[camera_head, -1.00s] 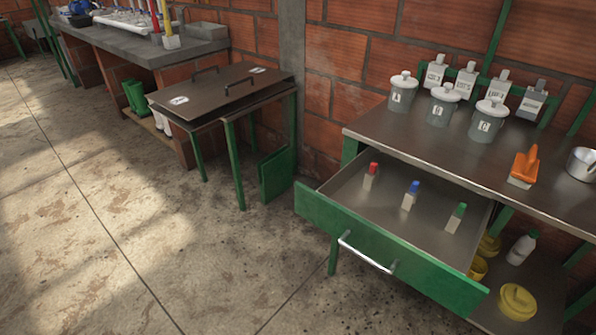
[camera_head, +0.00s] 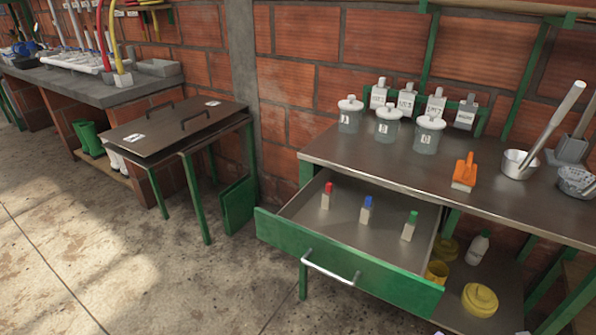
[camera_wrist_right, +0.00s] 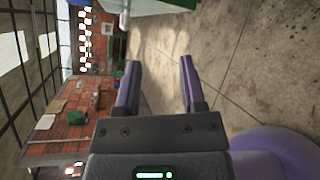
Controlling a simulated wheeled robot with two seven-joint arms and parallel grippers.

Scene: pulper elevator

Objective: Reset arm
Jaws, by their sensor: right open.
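My right gripper (camera_wrist_right: 159,85) shows in the right wrist view with its two purple-grey fingers spread apart and nothing between them. Bare floor lies behind the fingers. Neither gripper shows in the head view, and my left gripper is in no frame. In the head view, the green-fronted drawer (camera_head: 345,267) of the metal table (camera_head: 400,168) stands open. Inside it are three small white bottles standing apart: one with a red cap (camera_head: 326,197), one with a blue cap (camera_head: 366,211) and one with a green cap (camera_head: 409,227).
Lidded grey buckets (camera_head: 388,127), an orange brush (camera_head: 464,173) and a metal pot (camera_head: 517,164) stand on the metal table. Yellow containers (camera_head: 480,299) sit on its lower shelf. A low lidded table (camera_head: 175,130) stands left. The floor (camera_head: 130,270) at lower left is clear.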

